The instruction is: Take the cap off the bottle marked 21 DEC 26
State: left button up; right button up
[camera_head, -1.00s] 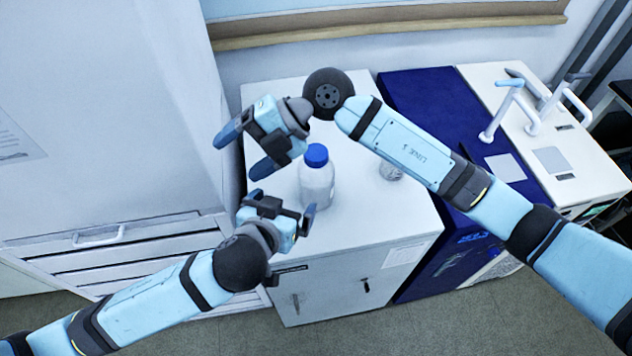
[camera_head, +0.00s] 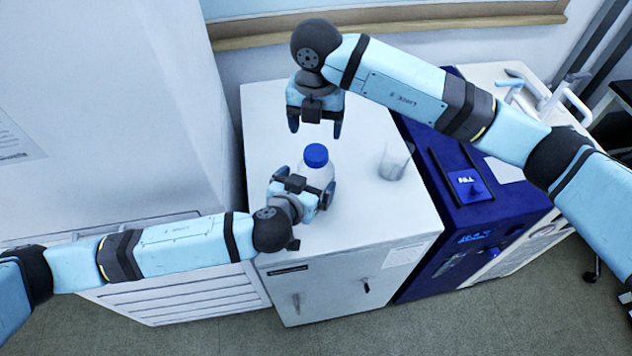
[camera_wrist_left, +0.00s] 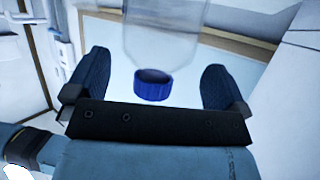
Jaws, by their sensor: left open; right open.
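A clear bottle (camera_head: 318,172) with a blue cap (camera_head: 315,155) stands upright on the white cabinet top; no date mark is readable. My left gripper (camera_head: 305,183) is open in front of the bottle, its fingers spread to either side of the body below the cap. In the left wrist view the bottle (camera_wrist_left: 165,35) appears upside down, its blue cap (camera_wrist_left: 153,85) between the open fingers (camera_wrist_left: 157,80). My right gripper (camera_head: 315,127) is open and empty, pointing down, just behind and above the cap in the picture.
A clear glass beaker (camera_head: 394,161) stands right of the bottle on the white cabinet (camera_head: 375,225). A dark blue machine (camera_head: 470,215) stands to the right, and a tall pale cabinet (camera_head: 120,110) to the left. The front right cabinet top is clear.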

aim_at(316, 152)
pick_arm(q)
jog(key=shift+x, duration=2.55)
jog(key=c, duration=1.4)
pick_arm(e)
jog(key=shift+r, duration=0.1)
pick_arm(q)
jog(key=shift+c, duration=0.2)
pick_arm(e)
jog(key=shift+a+r+m, duration=0.15)
jog(key=shift+a+m, duration=0.15)
jog(key=shift+m, duration=0.9)
jog(key=shift+d+f+m, duration=0.3)
jog(key=shift+m, duration=0.7)
jog(key=shift+f, duration=3.95)
